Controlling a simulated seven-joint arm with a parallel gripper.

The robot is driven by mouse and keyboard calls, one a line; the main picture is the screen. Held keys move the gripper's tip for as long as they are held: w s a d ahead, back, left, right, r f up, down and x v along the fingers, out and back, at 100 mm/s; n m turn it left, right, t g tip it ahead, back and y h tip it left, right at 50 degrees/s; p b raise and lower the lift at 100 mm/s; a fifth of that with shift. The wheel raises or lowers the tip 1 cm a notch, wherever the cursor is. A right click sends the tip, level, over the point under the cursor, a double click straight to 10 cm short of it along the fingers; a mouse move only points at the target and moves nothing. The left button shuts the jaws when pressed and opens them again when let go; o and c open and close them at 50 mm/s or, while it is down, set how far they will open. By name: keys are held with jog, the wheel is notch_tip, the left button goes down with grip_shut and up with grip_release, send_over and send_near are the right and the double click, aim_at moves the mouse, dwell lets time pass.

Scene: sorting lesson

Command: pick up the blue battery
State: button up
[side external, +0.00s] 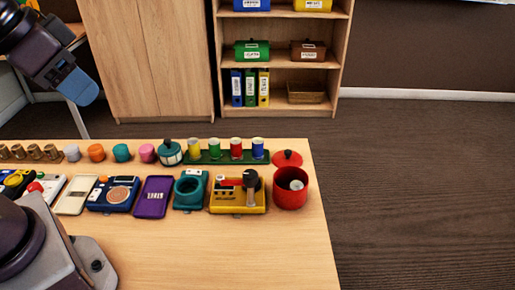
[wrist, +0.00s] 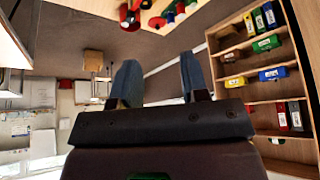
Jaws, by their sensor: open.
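A small upright blue cylinder (side external: 258,149), which looks like the blue battery, stands at the right end of a green tray (side external: 226,160). Beside it on the tray stand a red cylinder (side external: 236,149), a green one (side external: 215,149) and a yellow one (side external: 194,150). My gripper (side external: 82,90) is raised at the upper left, well away from the blue cylinder. In the wrist view its two blue fingers (wrist: 158,80) are spread apart with nothing between them.
A red pot (side external: 290,195) stands near the table's right edge. A yellow device (side external: 237,195), teal device (side external: 190,190) and purple case (side external: 153,197) line the front. The front right of the wooden table (side external: 230,255) is clear. A shelf (side external: 280,68) stands behind.

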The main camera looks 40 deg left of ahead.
jog(key=w+f+g, duration=0.2)
jog(key=w+f, duration=0.1)
jog(key=f, duration=0.1)
jog(key=n+y, duration=0.1)
jog(key=n, duration=0.3)
send_near(257, 141)
jog(key=shift+t, duration=0.4)
jog(key=x, duration=1.2)
jog(key=shift+s+f, duration=0.35)
jog(key=c, duration=0.6)
jog(key=shift+r, duration=0.15)
